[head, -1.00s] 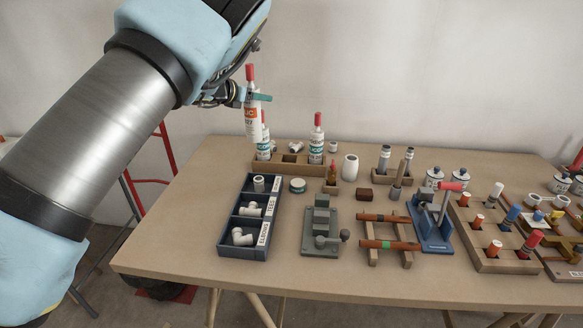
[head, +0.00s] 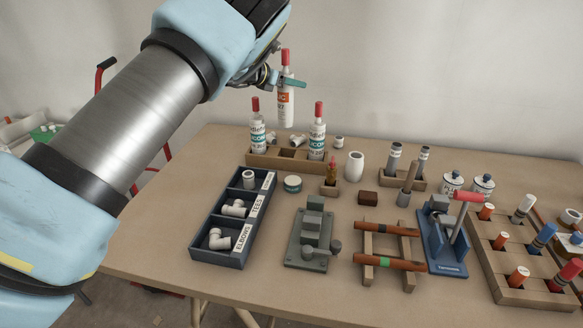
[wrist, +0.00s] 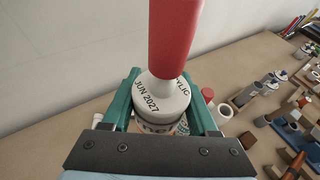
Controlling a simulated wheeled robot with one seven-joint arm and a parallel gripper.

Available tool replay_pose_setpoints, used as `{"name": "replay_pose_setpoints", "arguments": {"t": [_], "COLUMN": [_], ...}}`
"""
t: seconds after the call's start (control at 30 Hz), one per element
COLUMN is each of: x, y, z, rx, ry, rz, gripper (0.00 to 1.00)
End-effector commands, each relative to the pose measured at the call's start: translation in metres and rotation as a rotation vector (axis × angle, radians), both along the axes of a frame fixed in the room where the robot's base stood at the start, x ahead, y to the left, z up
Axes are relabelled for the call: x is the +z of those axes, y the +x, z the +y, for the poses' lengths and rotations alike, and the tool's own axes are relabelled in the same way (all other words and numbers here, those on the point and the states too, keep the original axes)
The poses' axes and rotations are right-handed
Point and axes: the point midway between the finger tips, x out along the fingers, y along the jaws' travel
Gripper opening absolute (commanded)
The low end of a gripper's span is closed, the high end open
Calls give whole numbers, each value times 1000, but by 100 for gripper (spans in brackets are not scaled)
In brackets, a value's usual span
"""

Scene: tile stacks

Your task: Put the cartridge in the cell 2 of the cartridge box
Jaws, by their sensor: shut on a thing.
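The held cartridge (head: 286,108) is white with an orange label band and a red nozzle. It hangs upright above the cartridge box, clear of it. In the wrist view the cartridge (wrist: 165,95) shows "JUN 2027" on its shoulder. My gripper (head: 287,83) is shut around its upper body, with green fingers on both sides. The wooden cartridge box (head: 262,163) stands at the back left of the table. White cartridges with red nozzles stand in its left end (head: 257,130) and right end (head: 317,135). The middle cell (head: 287,153) looks dark and empty. Cell numbers are not readable.
White fittings (head: 298,140) lie behind the box. The wall is behind.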

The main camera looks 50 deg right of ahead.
Motion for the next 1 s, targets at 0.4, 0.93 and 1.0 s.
{"name": "replay_pose_setpoints", "arguments": {"t": [0.4, 0.93, 1.0], "x": [-48, -112, -117], "y": [0, 0, 0], "z": [0, 0, 0], "rx": [1, 0, 0], "ry": [-2, -2, -1], "rz": [-1, -1, -1], "gripper": [0, 0, 0]}}
